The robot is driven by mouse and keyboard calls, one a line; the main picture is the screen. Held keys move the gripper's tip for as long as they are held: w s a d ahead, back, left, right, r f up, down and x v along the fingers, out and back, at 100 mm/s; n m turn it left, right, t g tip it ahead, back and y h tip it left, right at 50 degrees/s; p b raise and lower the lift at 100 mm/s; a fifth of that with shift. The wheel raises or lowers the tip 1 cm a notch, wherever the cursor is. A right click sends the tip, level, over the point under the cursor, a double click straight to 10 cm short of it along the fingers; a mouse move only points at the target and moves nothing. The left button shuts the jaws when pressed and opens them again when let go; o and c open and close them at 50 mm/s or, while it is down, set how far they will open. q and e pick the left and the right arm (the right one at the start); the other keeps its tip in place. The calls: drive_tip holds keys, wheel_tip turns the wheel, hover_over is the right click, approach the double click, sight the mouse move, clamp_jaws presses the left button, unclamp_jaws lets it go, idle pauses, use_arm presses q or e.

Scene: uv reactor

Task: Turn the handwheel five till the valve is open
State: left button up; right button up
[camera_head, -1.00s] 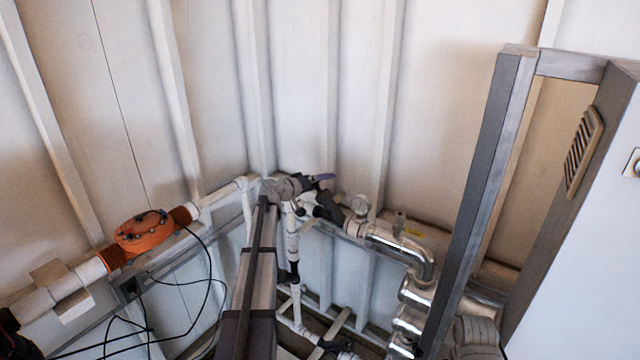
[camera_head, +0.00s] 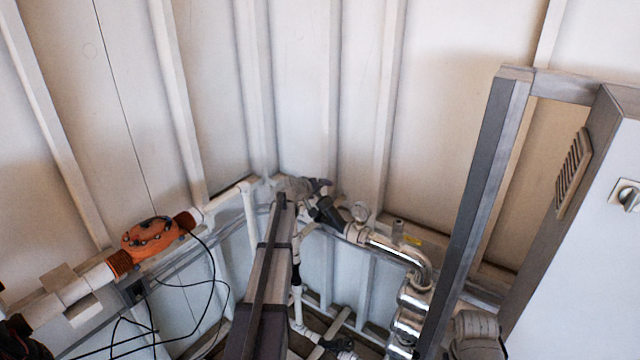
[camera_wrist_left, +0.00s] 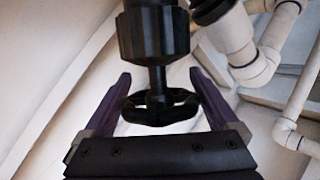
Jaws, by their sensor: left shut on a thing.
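The black handwheel (camera_wrist_left: 160,121), a small ring on a short stem under a black valve body (camera_wrist_left: 153,35), shows in the left wrist view. The two purple fingers of my left gripper (camera_wrist_left: 159,78) stand on either side of the handwheel and are shut on its rim. In the head view my left gripper (camera_head: 318,184) is at the pipework in the corner, beyond the end of my forearm. The handwheel cannot be made out there. The valve's opening state cannot be read. My right gripper is in neither view.
An orange flanged fitting (camera_head: 152,238) sits on the white pipe at left, with black cables below it. A pressure gauge (camera_head: 360,211) and shiny metal pipes (camera_head: 395,246) stand right of the gripper. A grey frame post (camera_head: 480,200) and a cabinet (camera_head: 590,270) fill the right.

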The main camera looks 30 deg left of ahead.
use_arm(q)
drive_tip(key=n+g+y+p, duration=0.2)
drive_tip(key=g+p, duration=0.1)
drive_tip(key=shift+s+a, duration=0.15)
drive_tip(key=shift+a, duration=0.05)
drive_tip(key=g, duration=0.1)
drive_tip(key=n+y+p, duration=0.1)
drive_tip(key=g, duration=0.1)
drive_tip(key=shift+s+a+f+n+g+y+p, duration=0.25)
drive_tip(key=shift+n+g+y+p, duration=0.05)
drive_tip(key=shift+n, duration=0.1)
drive_tip(key=g, duration=0.1)
drive_tip(key=n+g, duration=0.1)
drive_tip(key=g+y+p, duration=0.1)
drive_tip(key=shift+s+a+f+n, duration=0.1)
drive_tip(key=shift+s+f+n, duration=0.15)
drive_tip(key=shift+s+n, duration=0.15)
drive_tip(key=shift+s+n+g, duration=0.25)
drive_tip(key=shift+n+g, duration=0.1)
drive_tip(key=shift+g, duration=0.3)
drive_tip(key=shift+s+n+g, duration=0.2)
drive_tip(key=shift+n+g, duration=0.15)
drive_tip(key=shift+g, duration=0.3)
drive_tip(key=shift+s+f, duration=0.1)
drive_tip(key=o, duration=1)
drive_tip(key=p+v, duration=0.7)
drive_tip(key=v, duration=0.1)
drive_tip(key=shift+f, duration=0.1)
